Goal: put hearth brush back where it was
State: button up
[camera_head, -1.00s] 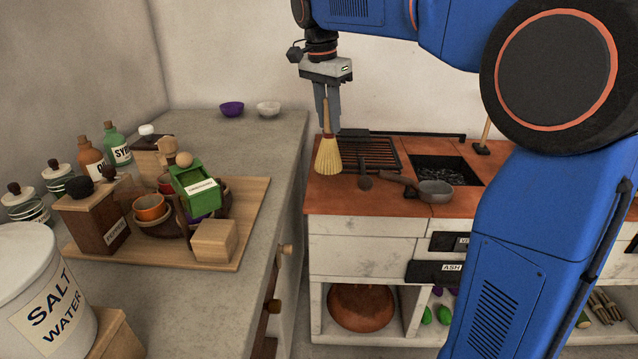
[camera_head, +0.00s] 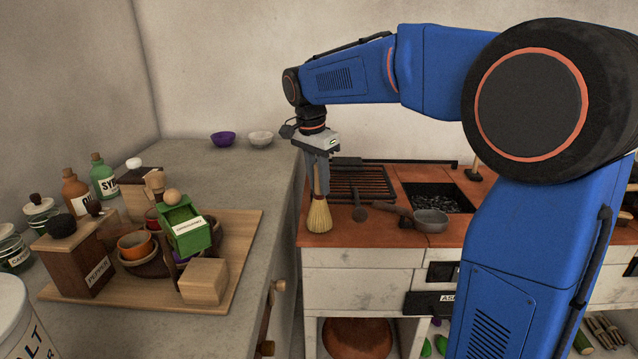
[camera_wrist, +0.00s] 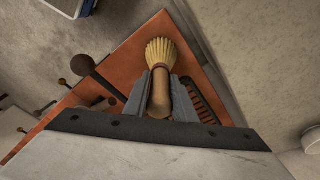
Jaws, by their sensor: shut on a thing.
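The hearth brush (camera_head: 319,216) has pale straw bristles and a wooden handle. It hangs upright, bristles down, at the left end of the terracotta hearth top (camera_head: 345,239). My gripper (camera_head: 318,187) is shut on its handle from above. In the wrist view the brush (camera_wrist: 161,53) shows between the fingers of my gripper (camera_wrist: 160,92), its bristles over the orange top. The bristle tips are at or just above the surface; I cannot tell whether they touch.
A black grill (camera_head: 362,186) lies just behind the brush. A dark ladle (camera_head: 359,210) and a grey pan (camera_head: 430,220) lie to its right, near the coal pit (camera_head: 436,198). The grey counter (camera_head: 262,190) with a wooden tray (camera_head: 245,230) stands left.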

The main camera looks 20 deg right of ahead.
aim_at(314, 204)
jog(key=shift+f, duration=0.35)
jog(key=o, duration=1.1)
jog(key=shift+c, duration=0.2)
notch_tip(314, 204, up, 12)
jog(key=a, duration=0.2)
jog(key=s+d+f+n+t+y, duration=0.1)
jog(key=s+d+f+n, duration=0.25)
jog(key=s, duration=0.55)
jog(key=s+d+f+n+t, duration=0.1)
jog(key=s+d+f+n, duration=0.25)
jog(key=s, duration=0.55)
jog(key=s+d+f+n+t, duration=0.2)
jog(key=s+f+n, duration=0.3)
jog(key=s+f, duration=1)
jog(key=shift+s+n+y, duration=0.2)
jog(key=shift+n+y, duration=0.1)
